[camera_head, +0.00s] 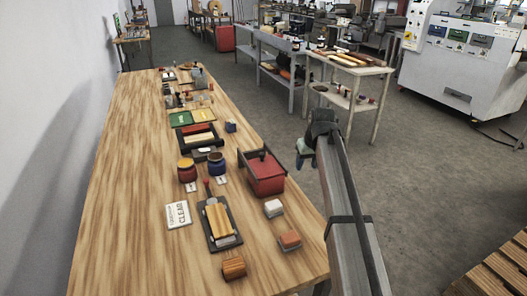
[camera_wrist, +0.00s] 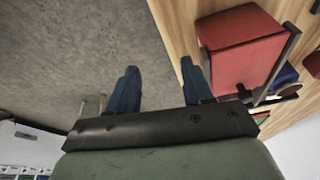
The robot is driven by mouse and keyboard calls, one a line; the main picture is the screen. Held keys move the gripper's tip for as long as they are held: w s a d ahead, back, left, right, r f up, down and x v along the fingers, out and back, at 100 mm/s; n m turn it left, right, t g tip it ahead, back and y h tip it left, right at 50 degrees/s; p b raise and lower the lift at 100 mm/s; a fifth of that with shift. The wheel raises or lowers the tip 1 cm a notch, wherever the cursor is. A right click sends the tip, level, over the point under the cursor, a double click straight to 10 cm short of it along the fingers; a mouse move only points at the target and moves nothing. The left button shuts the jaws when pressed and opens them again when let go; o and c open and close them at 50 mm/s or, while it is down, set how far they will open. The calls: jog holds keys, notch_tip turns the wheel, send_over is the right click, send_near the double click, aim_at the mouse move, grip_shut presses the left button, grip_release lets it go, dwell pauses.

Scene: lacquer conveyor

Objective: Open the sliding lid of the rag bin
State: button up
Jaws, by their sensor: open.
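The rag bin (camera_head: 266,182) is a red box near the right edge of the wooden bench in the head view. Its red lid (camera_head: 262,165) lies on top between dark rails, with a small knob, and appears to cover the bin. My gripper (camera_head: 304,153) is beyond the bench's right edge, to the right of the bin and apart from it. In the wrist view the blue fingers of my gripper (camera_wrist: 159,87) are spread with nothing between them. The red bin (camera_wrist: 242,48) shows to their right there, with a dark rail along its side.
Red and blue jars (camera_head: 217,164) stand left of the bin. A dark tray with wooden pieces (camera_head: 218,222) lies front left.

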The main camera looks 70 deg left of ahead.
jog(key=n+y, duration=0.1)
jog(key=n, duration=0.1)
send_near(262, 153)
jog(key=d+v, duration=0.1)
jog(key=v, duration=0.5)
jog(key=x, duration=1.4)
jog(key=shift+s+a+f, duration=0.1)
jog(key=shift+a, duration=0.25)
jog(key=shift+c, duration=0.4)
grip_shut()
